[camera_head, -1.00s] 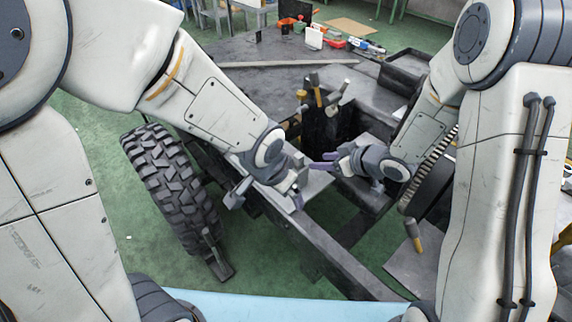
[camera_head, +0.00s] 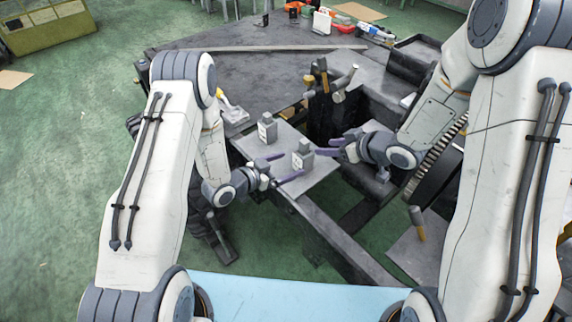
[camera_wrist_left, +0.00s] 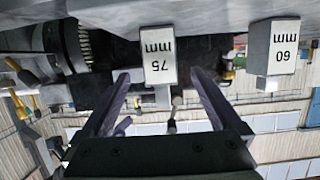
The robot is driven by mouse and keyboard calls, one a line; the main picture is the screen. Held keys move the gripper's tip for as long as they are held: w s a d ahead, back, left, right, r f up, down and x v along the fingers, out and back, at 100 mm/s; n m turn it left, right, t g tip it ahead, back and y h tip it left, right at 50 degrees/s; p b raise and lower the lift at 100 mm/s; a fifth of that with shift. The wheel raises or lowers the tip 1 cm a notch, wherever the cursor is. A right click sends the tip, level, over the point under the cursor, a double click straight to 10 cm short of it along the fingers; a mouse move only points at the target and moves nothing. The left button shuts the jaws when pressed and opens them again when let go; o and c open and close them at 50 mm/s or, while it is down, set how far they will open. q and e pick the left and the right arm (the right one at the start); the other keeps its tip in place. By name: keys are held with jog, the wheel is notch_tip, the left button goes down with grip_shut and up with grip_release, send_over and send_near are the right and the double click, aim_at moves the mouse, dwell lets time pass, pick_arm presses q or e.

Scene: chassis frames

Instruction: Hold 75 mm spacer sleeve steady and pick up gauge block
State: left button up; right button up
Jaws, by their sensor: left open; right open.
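The 75 mm spacer sleeve (camera_head: 302,160), a grey block with a pale label, stands on a grey plate (camera_head: 318,178). It also shows in the left wrist view (camera_wrist_left: 158,68), its label upside down, between my left fingers. My left gripper (camera_head: 290,166) is open in front of it; I cannot tell whether it touches. My right gripper (camera_head: 327,147) is open, its fingers pointing at the sleeve from the right. A narrower darker piece (camera_head: 304,146) rises from the sleeve's top; I cannot tell whether it is the gauge block.
A similar 60 mm block (camera_head: 267,131) stands behind and left on the plate, and in the left wrist view (camera_wrist_left: 273,52). Upright tool handles (camera_head: 322,75) stand behind my right gripper. A dark chassis rail (camera_head: 345,240) runs toward the front.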

aim_at(310, 156)
pick_arm(q)
jog(key=x, duration=1)
jog(key=shift+w+d, duration=0.15)
